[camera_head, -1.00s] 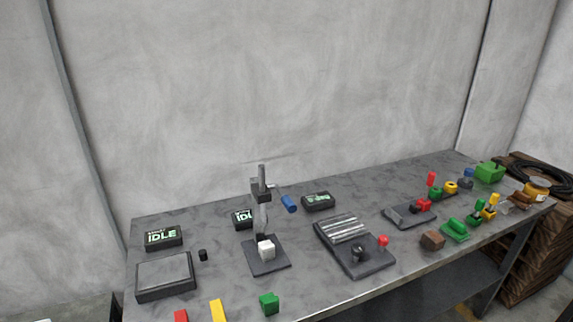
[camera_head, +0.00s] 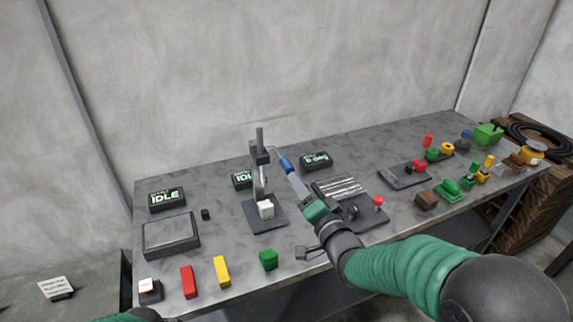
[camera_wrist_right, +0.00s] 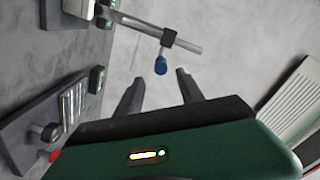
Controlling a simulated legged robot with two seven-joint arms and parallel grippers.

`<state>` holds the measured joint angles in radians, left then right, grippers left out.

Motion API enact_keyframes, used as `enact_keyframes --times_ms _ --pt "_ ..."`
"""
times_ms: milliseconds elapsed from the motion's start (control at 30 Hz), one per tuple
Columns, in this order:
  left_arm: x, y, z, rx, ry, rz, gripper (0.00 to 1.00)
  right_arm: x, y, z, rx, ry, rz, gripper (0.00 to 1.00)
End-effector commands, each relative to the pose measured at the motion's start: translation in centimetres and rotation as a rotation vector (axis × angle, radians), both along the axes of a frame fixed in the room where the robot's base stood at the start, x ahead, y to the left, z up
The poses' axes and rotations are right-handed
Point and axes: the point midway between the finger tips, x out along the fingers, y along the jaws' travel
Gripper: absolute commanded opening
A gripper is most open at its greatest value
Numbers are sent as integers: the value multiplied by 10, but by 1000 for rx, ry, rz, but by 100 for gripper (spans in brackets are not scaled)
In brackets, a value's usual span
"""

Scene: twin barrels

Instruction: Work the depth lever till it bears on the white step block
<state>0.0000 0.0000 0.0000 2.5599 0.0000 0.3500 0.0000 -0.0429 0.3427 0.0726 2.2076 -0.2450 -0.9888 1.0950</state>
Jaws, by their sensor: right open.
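The depth lever with its blue grip (camera_head: 287,165) slants down to the right from the grey upright press (camera_head: 260,155). The white step block (camera_head: 266,209) sits on the dark press base (camera_head: 275,224), below the press column; I cannot tell whether anything touches it. My right gripper (camera_head: 295,181) is at the lever's blue grip, coming from the lower right. In the right wrist view its two fingers (camera_wrist_right: 158,80) are spread, with the blue grip (camera_wrist_right: 160,66) just ahead of and between the tips, apparently not clamped. My left gripper is not in view.
A ribbed fixture with a red knob (camera_head: 377,201) stands right of the press, partly behind my right arm. A dark flat box (camera_head: 171,236) is at left. Red (camera_head: 188,282), yellow (camera_head: 221,271) and green (camera_head: 268,260) blocks lie along the front edge. Small displays stand behind.

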Motion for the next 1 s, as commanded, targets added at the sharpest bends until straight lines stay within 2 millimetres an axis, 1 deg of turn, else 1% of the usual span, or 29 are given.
enact_keyframes --times_ms 33,200,300,400,533,733,767,1000 --pt "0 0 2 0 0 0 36 13 5 1 1 -2 1 45" --pt "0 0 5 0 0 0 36 54 18 1 -1 -1 1 45" --pt "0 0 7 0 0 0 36 73 25 1 -1 -1 1 45" --pt "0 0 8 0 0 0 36 86 28 1 -1 -1 -1 45" --pt "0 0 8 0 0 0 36 93 30 1 -1 0 -1 45" --pt "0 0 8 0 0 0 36 94 30 1 -1 0 -1 45" --pt "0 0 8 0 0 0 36 94 30 1 -1 0 -1 44" --pt "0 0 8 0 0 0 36 93 30 0 -1 0 -1 12"
